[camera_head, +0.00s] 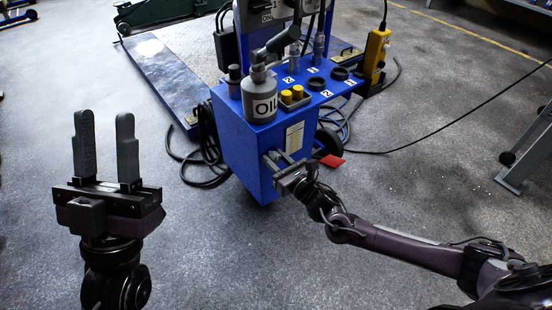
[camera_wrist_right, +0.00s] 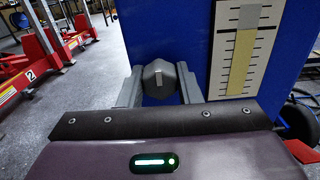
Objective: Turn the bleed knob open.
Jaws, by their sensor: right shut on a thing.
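The bleed knob (camera_wrist_right: 158,78) is dark grey and faceted, with a pale mark on its face. It sits on the front of the blue cabinet (camera_head: 238,150). My right gripper (camera_head: 277,163) reaches the cabinet front from the right, and its two grey fingers are shut on the knob, one on each side. In the head view the gripper hides most of the knob. The pale mark looks close to upright in the right wrist view. My left gripper (camera_head: 106,150) is open and empty, fingers up, in front and to the left of the cabinet.
A grey oil can (camera_head: 260,98) stands on the cabinet top beside yellow-capped items (camera_head: 292,95) and round dark holders. A level gauge (camera_wrist_right: 245,50) is right of the knob. Black hoses (camera_head: 207,160) lie on the floor left of the cabinet. The floor in front is clear.

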